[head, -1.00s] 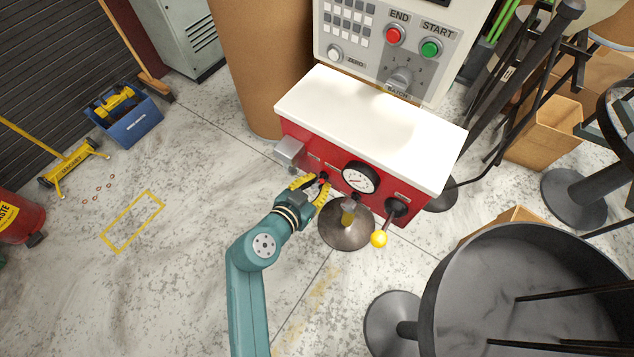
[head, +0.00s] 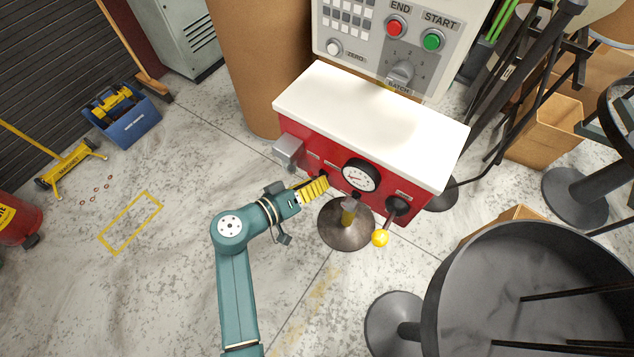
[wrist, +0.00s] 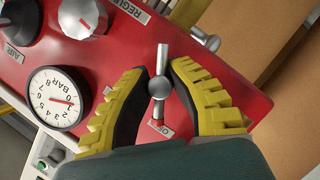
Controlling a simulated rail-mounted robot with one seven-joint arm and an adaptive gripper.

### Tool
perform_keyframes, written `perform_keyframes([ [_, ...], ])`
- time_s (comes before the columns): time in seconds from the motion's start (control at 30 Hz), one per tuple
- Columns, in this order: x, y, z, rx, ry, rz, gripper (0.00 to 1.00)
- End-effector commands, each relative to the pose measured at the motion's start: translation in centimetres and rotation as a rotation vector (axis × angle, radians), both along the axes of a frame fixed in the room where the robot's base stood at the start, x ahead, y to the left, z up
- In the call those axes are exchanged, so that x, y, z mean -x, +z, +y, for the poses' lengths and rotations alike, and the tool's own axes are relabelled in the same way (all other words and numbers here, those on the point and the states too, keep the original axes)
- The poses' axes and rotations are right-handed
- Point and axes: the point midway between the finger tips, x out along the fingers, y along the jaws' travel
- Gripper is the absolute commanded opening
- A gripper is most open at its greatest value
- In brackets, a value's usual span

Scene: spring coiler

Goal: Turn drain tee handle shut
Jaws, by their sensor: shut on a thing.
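The drain tee handle (wrist: 159,87) is a small grey metal bar with a round hub on the red panel (wrist: 235,45). In the wrist view its bar runs nearly upright in the picture, between the two yellow, black-padded fingers. My gripper (wrist: 160,72) is shut on it, one finger on each side. A label partly reading "O" lies just below the bar's lower end. In the head view my gripper (head: 324,181) is at the front of the red box (head: 300,138), left of the gauge, and its fingers hide the handle.
A pressure gauge (head: 361,175) and a yellow-knobbed lever (head: 380,238) are right of my gripper in the head view. A grey metal block (head: 288,152) is at its left. In the wrist view a regulator knob (wrist: 80,17) is nearby. Open floor lies left.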

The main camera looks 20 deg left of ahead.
Motion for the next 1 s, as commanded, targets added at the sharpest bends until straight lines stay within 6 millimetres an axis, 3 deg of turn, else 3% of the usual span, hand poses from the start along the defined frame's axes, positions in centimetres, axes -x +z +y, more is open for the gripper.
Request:
perform_keyframes([
  [0.4,0.05,-0.47,-0.11,0.220,0.002,0.041,0.00],
  [1.0,0.06,-0.43,-0.13,0.258,0.002,0.048,0.00],
])
